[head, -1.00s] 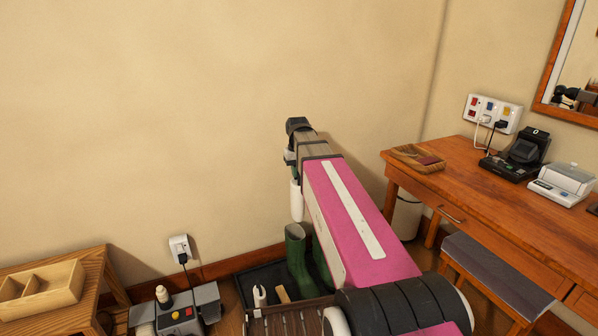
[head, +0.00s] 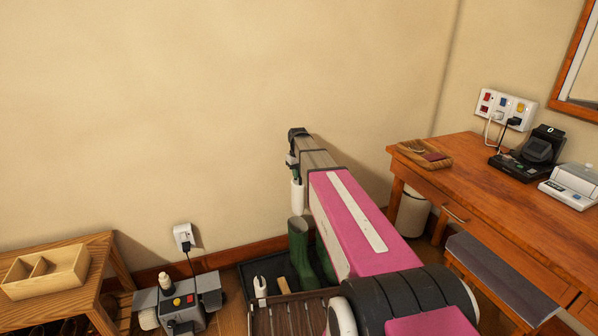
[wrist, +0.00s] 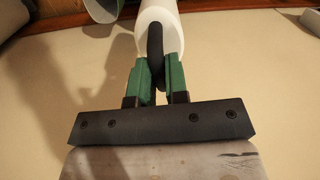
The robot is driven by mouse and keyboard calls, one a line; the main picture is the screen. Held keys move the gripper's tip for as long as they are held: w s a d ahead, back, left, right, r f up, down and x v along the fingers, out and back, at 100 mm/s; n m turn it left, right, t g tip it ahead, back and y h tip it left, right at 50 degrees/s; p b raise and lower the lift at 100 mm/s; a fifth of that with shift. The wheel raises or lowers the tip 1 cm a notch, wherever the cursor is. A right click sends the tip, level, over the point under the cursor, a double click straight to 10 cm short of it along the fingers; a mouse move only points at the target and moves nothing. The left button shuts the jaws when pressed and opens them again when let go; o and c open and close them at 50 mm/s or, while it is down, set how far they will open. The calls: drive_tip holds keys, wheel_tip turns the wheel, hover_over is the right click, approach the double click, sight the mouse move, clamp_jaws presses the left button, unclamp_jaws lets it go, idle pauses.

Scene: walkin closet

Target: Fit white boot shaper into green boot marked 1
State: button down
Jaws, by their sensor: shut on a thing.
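My gripper (wrist: 158,82) has green fingers shut on the black handle (wrist: 155,48) of the white boot shaper (wrist: 160,22). In the head view the white shaper (head: 297,196) hangs upright below the end of my arm. The left green boot (head: 300,255) stands upright just below the shaper's lower end, which looks above the boot's top. The second green boot (head: 325,262) stands to its right, partly hidden by my arm. I cannot read any number on either boot. A piece of green rim (wrist: 100,10) shows at the top of the wrist view.
The boots stand in a dark tray (head: 250,270) against the wall, with a white-topped item (head: 260,288) and a wooden block (head: 282,285). A wooden bench with a divided box (head: 45,272) is at left, beside a grey machine (head: 180,300). A desk (head: 480,185) is at right.

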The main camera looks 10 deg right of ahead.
drive_tip(key=shift+f, duration=13.35)
drive_tip(key=shift+c, duration=2.4)
unclamp_jaws()
drive_tip(key=shift+r, duration=7)
